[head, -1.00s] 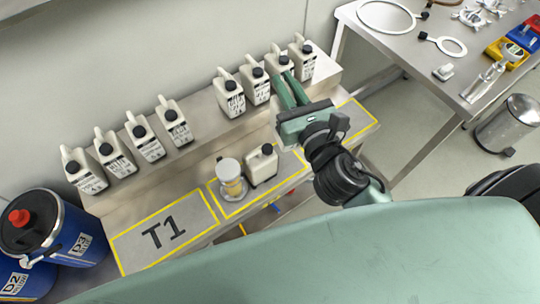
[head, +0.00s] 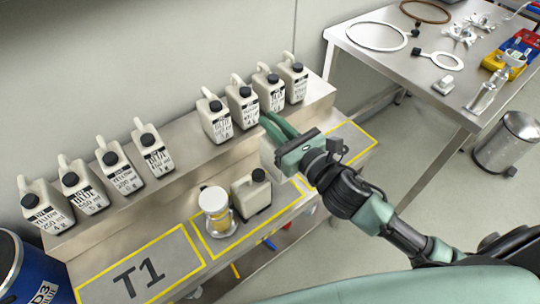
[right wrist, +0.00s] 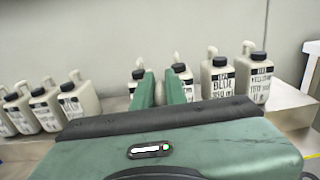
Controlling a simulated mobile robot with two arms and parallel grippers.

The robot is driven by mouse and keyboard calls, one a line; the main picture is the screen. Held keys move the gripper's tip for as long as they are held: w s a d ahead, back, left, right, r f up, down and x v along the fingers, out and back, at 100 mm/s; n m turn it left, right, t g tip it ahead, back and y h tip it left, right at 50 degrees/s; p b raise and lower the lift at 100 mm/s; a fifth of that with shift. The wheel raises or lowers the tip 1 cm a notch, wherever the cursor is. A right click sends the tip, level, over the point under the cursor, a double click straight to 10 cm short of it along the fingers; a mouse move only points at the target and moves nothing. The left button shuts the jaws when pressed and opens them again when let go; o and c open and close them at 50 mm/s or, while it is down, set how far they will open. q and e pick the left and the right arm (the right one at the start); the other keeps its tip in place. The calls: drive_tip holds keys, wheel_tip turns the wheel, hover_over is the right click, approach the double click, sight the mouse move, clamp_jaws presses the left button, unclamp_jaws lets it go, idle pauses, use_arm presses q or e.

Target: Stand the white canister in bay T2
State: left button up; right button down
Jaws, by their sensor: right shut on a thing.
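My right gripper (head: 272,128) is shut in front of the raised shelf. A pale body, seemingly the white canister (head: 268,155), shows in part beneath it; the rest is hidden behind the gripper and arm. In the right wrist view the gripper's two green fingers (right wrist: 159,90) point ahead with a narrow gap, and what they grip is hidden. The middle yellow-outlined bay (head: 222,250), right of T1, shows no readable label; a jar with a white lid (head: 216,212) and a black-capped canister (head: 257,197) stand on it. My left gripper is not in view.
Several labelled canisters stand on the shelf (head: 188,160), in a left and a right group. Bay T1 (head: 140,276) is empty. Another yellow-outlined bay (head: 358,140) lies right of my gripper. A blue drum (head: 30,280) is at the left edge, a steel table (head: 420,85) at the right.

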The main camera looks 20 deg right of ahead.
wheel_tip(320, 180, down, 9)
drive_tip(key=shift+f+b, duration=0.1)
drive_tip(key=shift+b, duration=0.7)
drive_tip(key=shift+f, duration=0.1)
drive_tip(key=shift+f, duration=0.15)
drive_tip(key=c, duration=1.5)
unclamp_jaws()
drive_tip(key=shift+o, duration=0.2)
